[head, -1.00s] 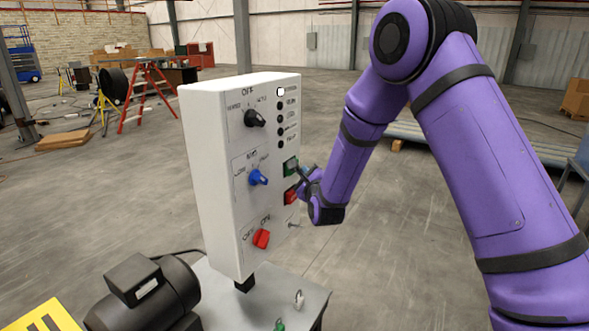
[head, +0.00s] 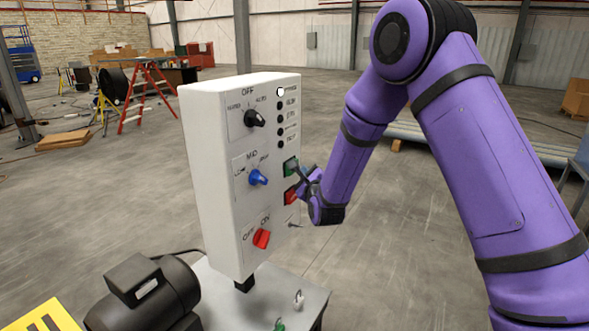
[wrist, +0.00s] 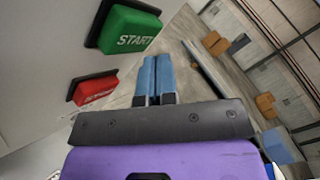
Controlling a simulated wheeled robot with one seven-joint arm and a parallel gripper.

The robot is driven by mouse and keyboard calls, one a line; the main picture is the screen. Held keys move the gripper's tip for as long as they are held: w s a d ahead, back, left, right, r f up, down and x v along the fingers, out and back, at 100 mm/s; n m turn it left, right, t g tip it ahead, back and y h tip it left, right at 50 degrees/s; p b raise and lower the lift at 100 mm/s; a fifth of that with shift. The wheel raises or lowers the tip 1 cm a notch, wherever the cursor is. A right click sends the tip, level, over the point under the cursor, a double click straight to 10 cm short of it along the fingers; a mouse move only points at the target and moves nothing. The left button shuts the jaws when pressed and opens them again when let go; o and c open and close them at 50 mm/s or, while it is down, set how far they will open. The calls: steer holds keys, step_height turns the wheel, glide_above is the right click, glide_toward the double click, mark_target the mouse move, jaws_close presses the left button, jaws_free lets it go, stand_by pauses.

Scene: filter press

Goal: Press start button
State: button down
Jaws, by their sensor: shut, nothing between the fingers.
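The green START button (wrist: 130,30) stands out from the white control panel and fills the upper left of the wrist view. In the head view the green button (head: 290,165) is on the panel's right side, partly behind my gripper. The red button (wrist: 95,90) sits beside START in the wrist view and below it in the head view (head: 290,196). My gripper (wrist: 157,60) has its two blue fingers together, with nothing between them. The fingertips show to the right of START in the wrist view, and I see no clear contact. In the head view my gripper (head: 304,171) is close to the panel face.
The white panel (head: 215,180) also bears a black knob (head: 254,119), a blue knob (head: 258,177) and a red knob (head: 261,239). One white lamp (head: 281,91) shows at its top. A dark motor (head: 145,295) stands at lower left. The floor right of the panel is open.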

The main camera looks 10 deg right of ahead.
steer(key=shift+w, duration=0.1)
stand_by(0.6)
steer(key=shift+w+a, duration=0.15)
steer(key=shift+a, duration=0.15)
steer(key=shift+w+a, duration=0.4)
steer(key=shift+a, duration=0.1)
stand_by(1.0)
stand_by(0.3)
steer(key=shift+s+d, duration=0.65)
steer(key=shift+d, duration=0.1)
steer(key=s+d, duration=0.1)
steer(key=d, duration=0.1)
steer(key=s+d, duration=0.2)
stand_by(0.5)
stand_by(0.5)
